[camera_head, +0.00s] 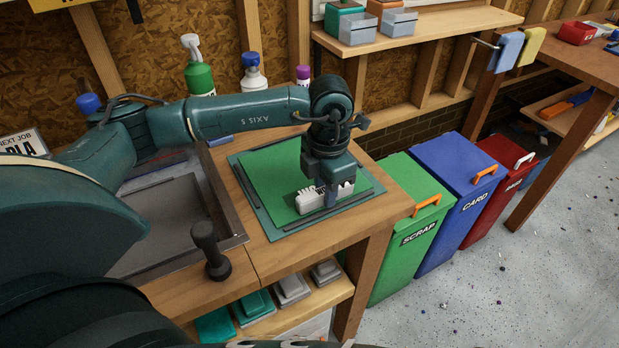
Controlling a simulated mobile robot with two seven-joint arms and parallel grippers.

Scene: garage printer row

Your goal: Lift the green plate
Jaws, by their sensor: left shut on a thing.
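The green plate (269,172) is a flat, bright green square on the wooden bench, lying over a larger dark teal base (252,213). A white, toothed piece with dark lettering (309,202) is at the plate's near right part. My left gripper (329,197) comes down from above onto this piece and is shut on it. Its fingers partly hide the piece and the plate behind. I cannot tell whether the piece is fixed to the plate. My right gripper is not in view.
A grey tray (165,215) and a dark knobbed tool (209,246) are left of the plate. Bottles, including a green one (199,78), stand behind. Green (408,235), blue (445,200) and red bins stand right of the bench. A shelf below holds small boxes.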

